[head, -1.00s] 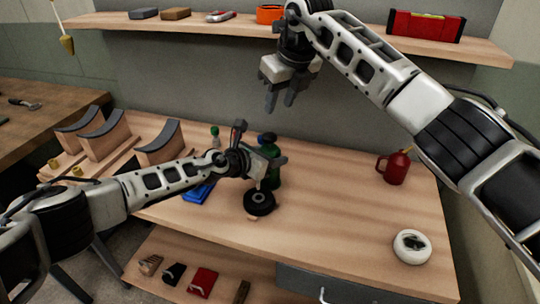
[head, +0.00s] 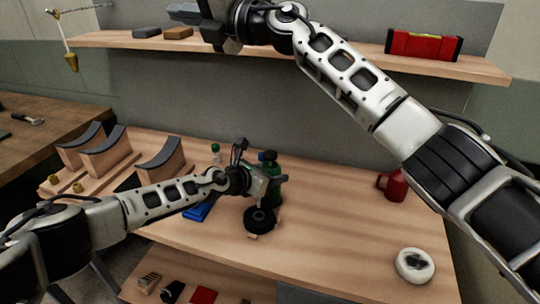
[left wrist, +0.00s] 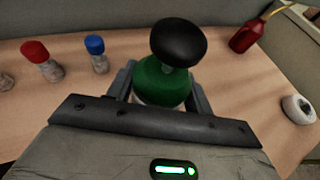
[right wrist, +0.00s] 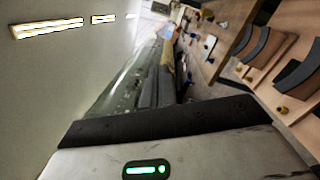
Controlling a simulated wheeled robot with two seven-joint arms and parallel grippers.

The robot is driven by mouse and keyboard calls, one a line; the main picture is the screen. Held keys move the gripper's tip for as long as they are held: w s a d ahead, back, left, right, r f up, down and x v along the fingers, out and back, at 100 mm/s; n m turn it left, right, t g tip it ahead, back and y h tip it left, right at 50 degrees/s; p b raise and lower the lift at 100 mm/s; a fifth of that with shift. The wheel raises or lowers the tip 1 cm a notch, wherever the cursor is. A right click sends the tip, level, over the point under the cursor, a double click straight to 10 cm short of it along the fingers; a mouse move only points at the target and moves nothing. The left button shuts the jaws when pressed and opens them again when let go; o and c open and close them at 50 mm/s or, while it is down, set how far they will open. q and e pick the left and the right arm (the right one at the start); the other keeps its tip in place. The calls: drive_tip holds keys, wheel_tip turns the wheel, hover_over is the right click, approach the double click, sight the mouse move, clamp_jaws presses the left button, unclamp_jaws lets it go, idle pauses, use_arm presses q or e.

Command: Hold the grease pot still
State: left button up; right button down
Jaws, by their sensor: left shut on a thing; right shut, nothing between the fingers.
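The grease pot, green with a black knob on top, stands on the workbench (head: 340,225). In the head view its green body (head: 274,185) is partly covered by my left gripper (head: 275,185). In the left wrist view the green pot (left wrist: 160,82) sits between both fingers, with the knob above them. My left gripper is shut on it. My right gripper (head: 222,45) is high near the shelf, well away from the pot. The right wrist view shows its fingers (right wrist: 158,85) together and empty.
A black round thing (head: 260,219) lies in front of the pot. Blue-capped (left wrist: 96,55) and red-capped (left wrist: 42,60) jars stand nearby. A red can (head: 393,186) and a white roll (head: 415,266) are to the right. Curved cradles (head: 105,155) stand left. A shelf (head: 350,62) runs behind.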

wheel_tip(320, 180, up, 7)
drive_tip(key=w+d+m+t, duration=0.3)
drive_tip(key=m+t, duration=0.4)
drive_tip(key=m, duration=0.2)
drive_tip(key=m+g+h, duration=0.7)
drive_tip(key=m+h, duration=0.9)
drive_tip(key=m, duration=1)
hover_over(271, 154)
wheel_tip(271, 154, down, 29)
drive_tip(key=shift+f, duration=2.7)
drive_tip(key=shift+w+f, duration=0.1)
drive_tip(key=shift+f, duration=0.3)
